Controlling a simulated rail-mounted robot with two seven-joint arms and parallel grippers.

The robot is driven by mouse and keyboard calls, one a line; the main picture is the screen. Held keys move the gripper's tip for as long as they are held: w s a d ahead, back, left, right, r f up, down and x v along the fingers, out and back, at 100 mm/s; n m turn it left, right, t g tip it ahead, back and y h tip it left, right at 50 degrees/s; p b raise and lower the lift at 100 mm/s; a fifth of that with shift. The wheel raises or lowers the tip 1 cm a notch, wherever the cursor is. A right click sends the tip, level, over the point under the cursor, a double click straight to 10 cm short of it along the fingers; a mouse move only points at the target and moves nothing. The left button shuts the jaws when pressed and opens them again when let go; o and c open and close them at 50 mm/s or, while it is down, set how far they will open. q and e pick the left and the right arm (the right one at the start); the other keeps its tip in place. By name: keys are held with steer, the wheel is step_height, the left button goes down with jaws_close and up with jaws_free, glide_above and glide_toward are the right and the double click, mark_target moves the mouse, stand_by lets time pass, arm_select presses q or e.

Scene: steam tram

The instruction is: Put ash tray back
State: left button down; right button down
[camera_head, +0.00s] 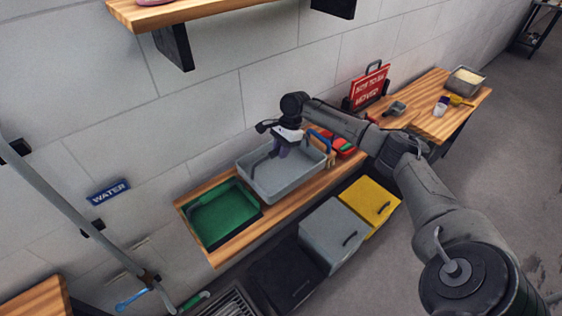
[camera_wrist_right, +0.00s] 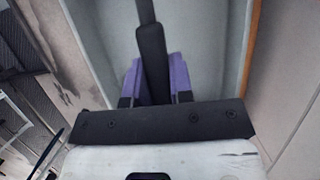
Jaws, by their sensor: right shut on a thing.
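My right gripper (camera_head: 281,150) is over the grey tub (camera_head: 246,184) on the wooden bench, pointing down into it. In the right wrist view its purple-padded fingers (camera_wrist_right: 158,82) are closed on a dark handle (camera_wrist_right: 151,55). The handle narrows to a thin grey rod running up the picture; its far end is out of view there. In the head view a dark strip (camera_head: 262,161) slants inside the tub below the gripper. I cannot tell which item is the ash tray. My left gripper is not in view.
A green tray (camera_head: 222,213) sits left of the tub. A blue-handled brush (camera_head: 320,136) and red items (camera_head: 343,146) are right of it. Grey (camera_head: 333,225) and yellow (camera_head: 370,200) boxes stand below the bench. A red sign (camera_head: 370,88) stands behind my arm.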

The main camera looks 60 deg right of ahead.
glide_above(277, 172)
steer(key=d, duration=0.2)
steer(key=shift+s+a+f+b, duration=0.1)
steer(key=shift+s+f+b, duration=0.1)
steer(key=shift+f, duration=1)
steer(key=shift+s+a+f+b, duration=0.1)
steer(key=shift+f+b, duration=0.05)
steer(key=shift+f, duration=1)
steer(key=c, duration=1.3)
jaws_free()
steer(key=shift+f, duration=0.15)
steer(key=shift+c, duration=0.2)
steer(key=o, duration=0.3)
steer(key=shift+o, duration=0.2)
